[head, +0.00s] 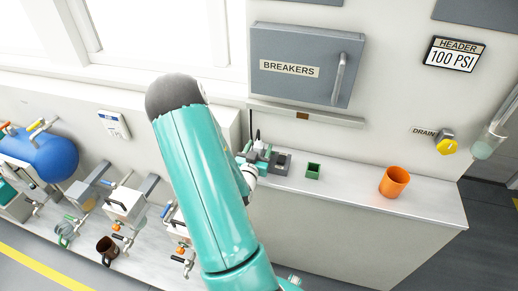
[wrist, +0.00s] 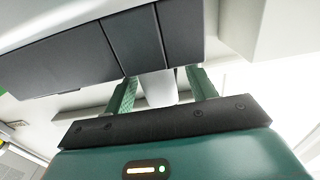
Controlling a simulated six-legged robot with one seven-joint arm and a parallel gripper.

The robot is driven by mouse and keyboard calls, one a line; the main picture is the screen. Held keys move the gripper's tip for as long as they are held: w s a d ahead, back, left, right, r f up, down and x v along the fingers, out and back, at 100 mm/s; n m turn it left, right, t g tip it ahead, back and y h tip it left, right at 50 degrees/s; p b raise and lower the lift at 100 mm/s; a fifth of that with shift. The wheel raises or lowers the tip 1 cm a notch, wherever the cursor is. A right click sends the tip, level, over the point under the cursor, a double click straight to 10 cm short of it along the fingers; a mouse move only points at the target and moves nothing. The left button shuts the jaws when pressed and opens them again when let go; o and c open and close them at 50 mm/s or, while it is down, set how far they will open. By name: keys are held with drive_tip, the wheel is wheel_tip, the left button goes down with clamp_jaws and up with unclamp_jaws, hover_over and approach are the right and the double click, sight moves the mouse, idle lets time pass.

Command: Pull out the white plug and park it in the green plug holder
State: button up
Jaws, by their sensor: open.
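The wrist view shows my gripper (wrist: 163,75) open, one green finger on each side of a white piece, apparently the white plug (wrist: 158,88). A gap shows on at least the left side of it. The plug's far end meets a dark grey block (wrist: 135,42). In the head view my gripper (head: 262,155) is at the left end of the counter, partly hidden by my arm, beside a small dark grey unit (head: 283,163). I cannot make out the plug there. The green plug holder (head: 313,171) is a small square open-topped box to the right of that unit.
An orange cup (head: 394,181) stands on the counter (head: 350,186), right of the holder. The grey breaker box (head: 305,65) and a ledge (head: 305,115) jut from the wall above. A yellow drain knob (head: 446,146) is at right. Valves and a blue tank (head: 45,155) are at left.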

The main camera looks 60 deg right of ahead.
drive_tip(key=shift+d, duration=0.1)
drive_tip(key=c, duration=1.1)
drive_tip(key=shift+r, duration=0.15)
